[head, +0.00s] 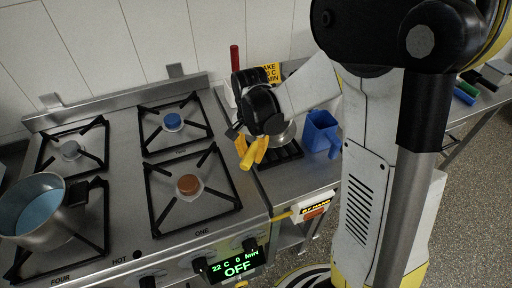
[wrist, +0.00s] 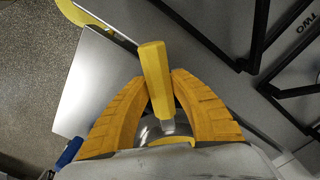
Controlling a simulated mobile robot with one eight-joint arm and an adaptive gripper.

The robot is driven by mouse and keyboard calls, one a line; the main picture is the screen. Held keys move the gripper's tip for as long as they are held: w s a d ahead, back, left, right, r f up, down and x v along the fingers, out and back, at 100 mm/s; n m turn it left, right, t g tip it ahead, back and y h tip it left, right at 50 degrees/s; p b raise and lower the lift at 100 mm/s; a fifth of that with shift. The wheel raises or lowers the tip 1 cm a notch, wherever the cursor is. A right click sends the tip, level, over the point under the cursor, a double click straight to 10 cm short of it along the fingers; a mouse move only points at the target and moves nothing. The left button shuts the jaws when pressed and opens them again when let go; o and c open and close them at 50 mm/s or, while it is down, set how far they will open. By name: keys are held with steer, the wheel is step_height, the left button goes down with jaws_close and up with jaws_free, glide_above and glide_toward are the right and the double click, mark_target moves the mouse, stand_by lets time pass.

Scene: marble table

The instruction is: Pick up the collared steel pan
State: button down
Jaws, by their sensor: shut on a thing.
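My gripper (head: 254,152) is over the worktop just right of the stove. Its orange fingers (wrist: 160,80) are shut on the yellow handle (wrist: 154,70) of a steel pan. The handle sticks out between the fingertips, and a shiny metal part of the pan (wrist: 152,130) shows behind it. In the head view the rounded steel body of this pan (head: 284,134) is partly hidden behind my gripper, above or on a dark slotted grate. I cannot tell whether it touches the grate.
Another steel pot (head: 38,232) with a blue inside stands on the stove's front left burner. A blue jug (head: 320,132) stands right of the held pan. Black burner grates (head: 193,205) lie to the left. A red-handled thing (head: 235,58) stands behind my gripper.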

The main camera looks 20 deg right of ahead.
steer(key=r, duration=0.1)
steer(key=r+p, duration=0.1)
steer(key=r, duration=0.1)
steer(key=r+p, duration=0.1)
steer(key=shift+s+d+r, duration=0.35)
steer(key=shift+r, duration=0.05)
steer(key=s+d+r+p, duration=0.3)
steer(key=s+d+r, duration=0.3)
steer(key=s+d, duration=0.1)
steer(key=shift+s, duration=0.55)
steer(key=c, duration=2.1)
jaws_free()
jaws_close()
steer(key=shift+a+p, duration=0.1)
steer(key=shift+p, duration=0.2)
